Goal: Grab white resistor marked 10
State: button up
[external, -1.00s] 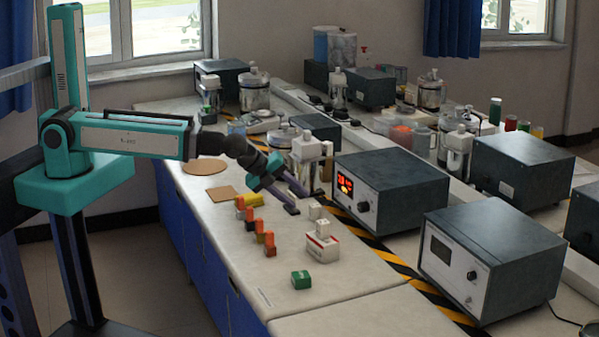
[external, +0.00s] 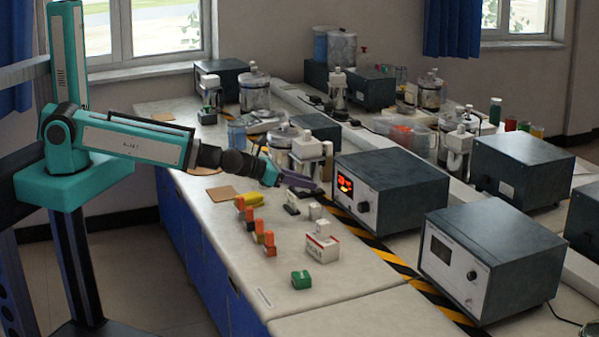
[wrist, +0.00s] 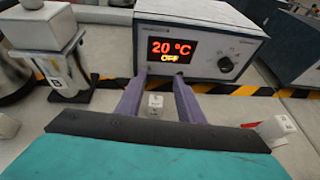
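A small white block (wrist: 155,101) with faint dark marks stands on the bench, seen between my fingers in the wrist view; I cannot read the marks clearly. It seems to be the small white block (external: 315,211) in the external view. My gripper (wrist: 160,77) has its two purple fingers spread apart with nothing held. In the external view my gripper (external: 308,183) hangs above the bench, in front of the heater box. Another white block (external: 323,229) sits on a white and red box (external: 322,248). A white piece also shows at the right in the wrist view (wrist: 275,127).
The dark box with the red 20 °C display (external: 391,188) stands behind the blocks. A white-topped device (external: 308,150) stands close to my gripper. Orange and yellow blocks (external: 265,240) and a green block (external: 301,280) lie nearer the front edge.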

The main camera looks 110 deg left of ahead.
aim_at(310, 207)
notch_tip(310, 207, down, 8)
jog(key=b, duration=0.8)
jog(key=shift+w+a+f+b, duration=0.15)
jog(key=shift+f+b, duration=0.15)
jog(key=shift+b, duration=0.05)
jog(key=shift+w+a+b, duration=0.35)
jog(key=shift+w, duration=0.1)
jog(key=shift+w+a+f+b, duration=0.25)
jog(key=shift+w+f+b, duration=0.05)
jog(key=shift+b, duration=0.1)
jog(key=shift+x, duration=2.45)
